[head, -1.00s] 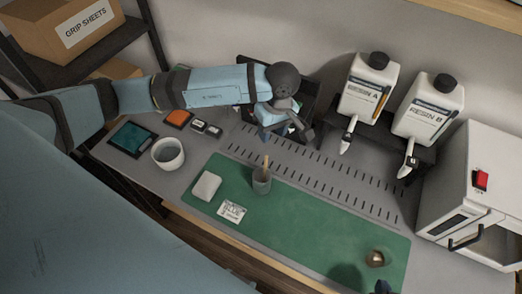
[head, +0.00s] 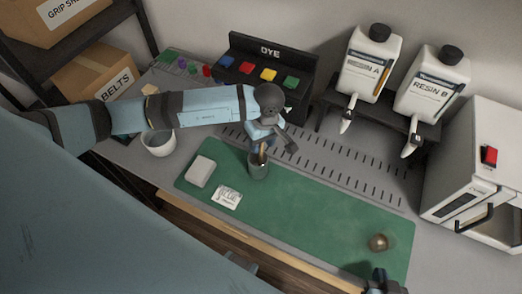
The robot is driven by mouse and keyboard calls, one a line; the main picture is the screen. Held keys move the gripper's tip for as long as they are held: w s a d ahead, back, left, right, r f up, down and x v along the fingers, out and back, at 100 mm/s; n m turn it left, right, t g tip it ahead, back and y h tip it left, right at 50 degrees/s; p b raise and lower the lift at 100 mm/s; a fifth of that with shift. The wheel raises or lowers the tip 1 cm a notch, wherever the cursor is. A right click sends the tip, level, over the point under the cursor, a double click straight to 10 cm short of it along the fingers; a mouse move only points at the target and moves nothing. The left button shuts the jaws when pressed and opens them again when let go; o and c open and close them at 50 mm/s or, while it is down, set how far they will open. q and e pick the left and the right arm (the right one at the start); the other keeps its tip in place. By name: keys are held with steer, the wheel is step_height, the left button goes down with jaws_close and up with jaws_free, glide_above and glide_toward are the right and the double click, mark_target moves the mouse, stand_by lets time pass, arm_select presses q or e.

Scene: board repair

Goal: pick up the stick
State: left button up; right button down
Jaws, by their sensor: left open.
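The stick (head: 262,153) is a thin tan rod standing in a small grey cup (head: 258,169) on the green mat (head: 310,211). My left gripper (head: 264,144) is directly above the cup, pointing down, its open fingers at the stick's upper end. The gripper hides the top of the stick, and I cannot tell whether the fingers touch it. My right gripper (head: 380,283) shows only as a dark part at the bottom edge; its jaws cannot be made out.
A brownish ball (head: 378,242) sits at the mat's right.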

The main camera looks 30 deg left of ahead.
arm_select(q)
jaws_close()
stand_by(0.4)
